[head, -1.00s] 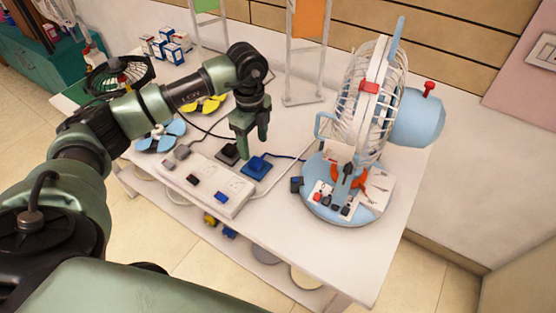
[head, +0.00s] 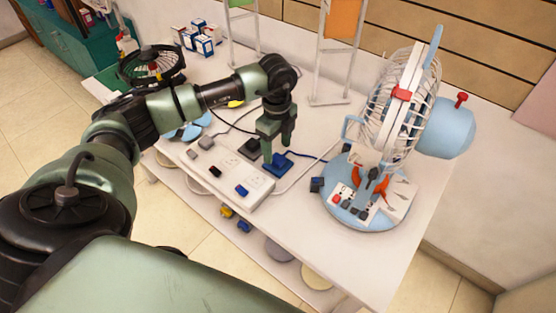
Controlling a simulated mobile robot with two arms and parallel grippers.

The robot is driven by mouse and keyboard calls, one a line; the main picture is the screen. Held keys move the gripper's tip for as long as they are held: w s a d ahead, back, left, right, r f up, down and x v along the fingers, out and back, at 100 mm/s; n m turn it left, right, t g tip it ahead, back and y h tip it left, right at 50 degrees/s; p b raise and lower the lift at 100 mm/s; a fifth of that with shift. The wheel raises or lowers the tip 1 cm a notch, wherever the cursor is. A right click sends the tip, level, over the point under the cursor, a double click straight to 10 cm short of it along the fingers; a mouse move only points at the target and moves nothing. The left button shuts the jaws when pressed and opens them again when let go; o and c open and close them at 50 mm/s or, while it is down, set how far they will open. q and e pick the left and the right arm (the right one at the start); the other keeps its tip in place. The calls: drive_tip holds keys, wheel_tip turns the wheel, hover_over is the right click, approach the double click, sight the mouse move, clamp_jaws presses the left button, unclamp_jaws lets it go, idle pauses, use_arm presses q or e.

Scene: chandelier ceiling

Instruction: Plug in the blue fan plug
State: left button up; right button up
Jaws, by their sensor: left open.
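The blue plug (head: 278,164) lies on the white table beside the power strip, its cord running right toward the light blue fan (head: 366,197). My left gripper (head: 276,152) points down with its fingers apart, at the plug's upper left side. One finger overlaps the plug's edge in the picture; I cannot tell whether it touches. The white power strip (head: 225,178) lies left of the plug, with plugs or switches along it, including a small blue piece (head: 242,191). My right gripper is not in view.
A dark plug (head: 250,147) lies just left of the gripper. A black fan (head: 152,66) and small boxes (head: 196,39) stand at the back left. A white stand (head: 333,62) rises behind. The table's front right area (head: 325,250) is clear.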

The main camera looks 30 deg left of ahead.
sight(278, 158)
use_arm(q)
drive_tip(key=f, duration=0.4)
drive_tip(key=shift+w+f+p, duration=0.25)
drive_tip(key=shift+f+p, duration=0.05)
drive_tip(key=shift+p, duration=0.1)
clamp_jaws()
